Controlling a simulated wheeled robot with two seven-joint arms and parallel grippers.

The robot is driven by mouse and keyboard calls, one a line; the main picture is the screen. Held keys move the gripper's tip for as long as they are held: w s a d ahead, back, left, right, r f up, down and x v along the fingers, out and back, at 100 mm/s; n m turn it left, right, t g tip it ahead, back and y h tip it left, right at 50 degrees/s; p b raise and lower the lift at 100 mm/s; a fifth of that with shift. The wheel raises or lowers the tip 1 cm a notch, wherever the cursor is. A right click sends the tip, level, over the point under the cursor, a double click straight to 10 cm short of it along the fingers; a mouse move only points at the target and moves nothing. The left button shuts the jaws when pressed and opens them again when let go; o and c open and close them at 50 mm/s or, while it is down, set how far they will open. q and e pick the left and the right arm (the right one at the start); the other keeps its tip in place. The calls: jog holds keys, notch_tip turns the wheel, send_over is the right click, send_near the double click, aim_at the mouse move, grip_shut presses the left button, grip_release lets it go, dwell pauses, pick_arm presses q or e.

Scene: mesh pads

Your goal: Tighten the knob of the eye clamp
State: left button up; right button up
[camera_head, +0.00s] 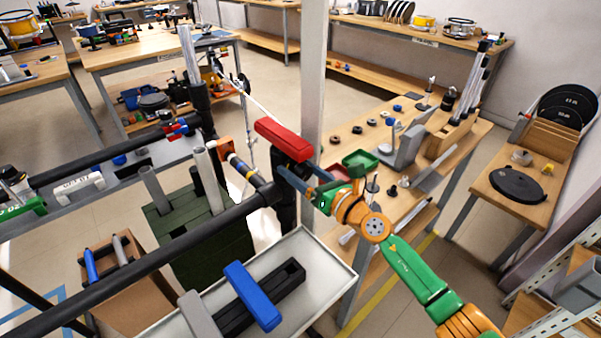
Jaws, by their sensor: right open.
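A black clamp body (287,207) sits at the end of the long black tube, just right of the picture's middle. A red block (283,139) lies across the top of it. I take this to be the eye clamp, but I cannot make out its knob for certain. My right gripper (304,178) comes in from the lower right on the green and orange arm. Its blue-grey fingers are open at the clamp's right side, below the red block. Whether they touch the clamp is unclear. My left gripper does not show.
A pale post (313,75) rises right behind the clamp. A white tray (341,272) with blue, grey and black bars lies below. A wooden bench (337,153) with small parts stands behind my right arm. A dark green crate (205,252) stands left of the tray.

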jog(key=shift+r, duration=0.1)
jog(key=shift+c, duration=1.1)
jog(key=shift+s, duration=0.1)
grip_shut()
jog(key=m+p, duration=0.1)
jog(key=m, duration=0.2)
jog(key=shift+r+m+p, duration=0.1)
jog(key=shift+m+p, duration=0.2)
jog(key=shift+p, duration=0.05)
jog(key=shift+m+p, duration=0.6)
jog(key=shift+m, duration=1.1)
jog(key=shift+o, duration=1.1)
grip_release()
